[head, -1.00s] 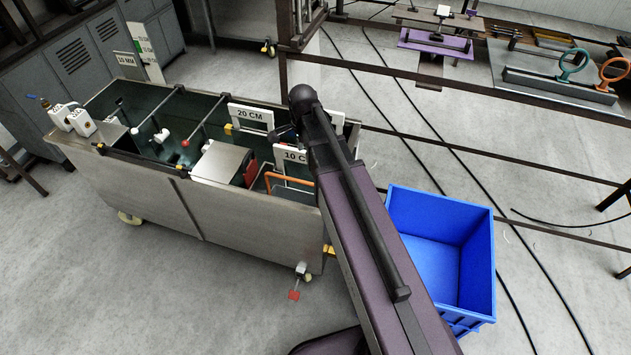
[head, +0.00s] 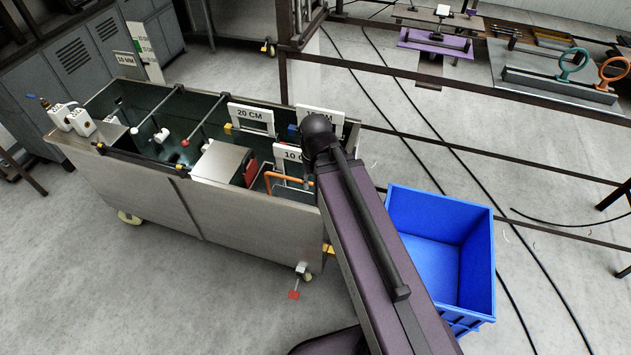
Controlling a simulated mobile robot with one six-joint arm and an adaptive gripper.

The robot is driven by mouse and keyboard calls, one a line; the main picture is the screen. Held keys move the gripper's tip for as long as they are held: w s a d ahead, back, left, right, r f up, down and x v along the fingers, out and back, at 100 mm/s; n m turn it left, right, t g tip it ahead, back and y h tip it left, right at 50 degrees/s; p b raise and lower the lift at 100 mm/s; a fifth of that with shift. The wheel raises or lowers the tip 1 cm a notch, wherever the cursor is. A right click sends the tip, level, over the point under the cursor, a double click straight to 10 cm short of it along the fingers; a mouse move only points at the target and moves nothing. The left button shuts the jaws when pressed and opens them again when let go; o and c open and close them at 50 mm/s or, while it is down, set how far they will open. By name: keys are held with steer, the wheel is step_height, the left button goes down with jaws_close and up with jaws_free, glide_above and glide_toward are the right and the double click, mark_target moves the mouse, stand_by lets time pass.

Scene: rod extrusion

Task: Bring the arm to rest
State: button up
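My arm (head: 375,240) reaches up from the lower middle of the head view, and its dark rounded joint (head: 317,132) stands at the right end of the metal tank. My gripper does not show; the part of the arm beyond the joint is hidden behind it. No held object can be seen.
The metal tank (head: 240,230) on wheels fills the left, with signs such as 20 CM (head: 252,119) on its back edge. An empty blue crate (head: 440,240) stands right of my arm. Dark rails and floor cables lie behind. Grey floor is clear at the lower left.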

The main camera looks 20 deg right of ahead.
stand_by(0.4)
step_height(320, 180, up, 5)
steer(key=p, duration=0.5)
stand_by(0.4)
